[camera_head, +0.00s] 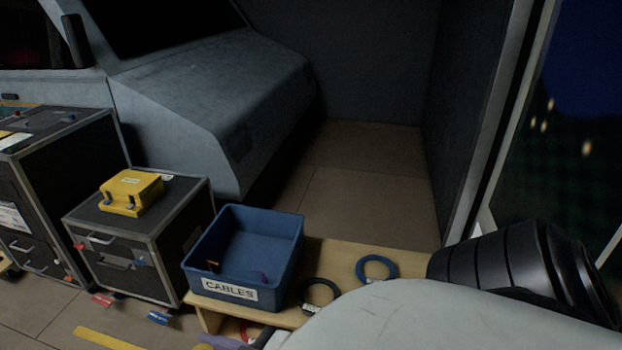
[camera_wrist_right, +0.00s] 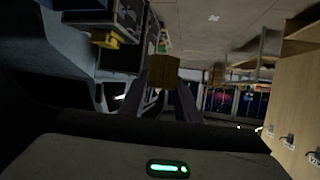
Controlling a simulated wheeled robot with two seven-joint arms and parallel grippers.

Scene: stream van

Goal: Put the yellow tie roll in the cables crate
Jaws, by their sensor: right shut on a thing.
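The cables crate (camera_head: 292,262) is an open blue bin with a white CABLES label, standing upright on the left end of a wooden bench. Small orange and purple bits show inside it. My right gripper (camera_wrist_right: 163,80) is shut on a dull yellow block-like thing, the yellow tie roll (camera_wrist_right: 163,68), held between the two fingertips. In the head view, my pale right arm covers the lower right. A purplish finger and a bit of yellow show at the bottom edge, below and in front of the crate. My left gripper is in neither view.
A black cable coil (camera_head: 304,292) and a blue cable coil (camera_head: 362,268) lie on the wooden bench (camera_head: 328,258) right of the crate. A yellow case (camera_head: 133,188) sits on a black equipment case (camera_head: 150,237) at left. The floor behind the bench is clear.

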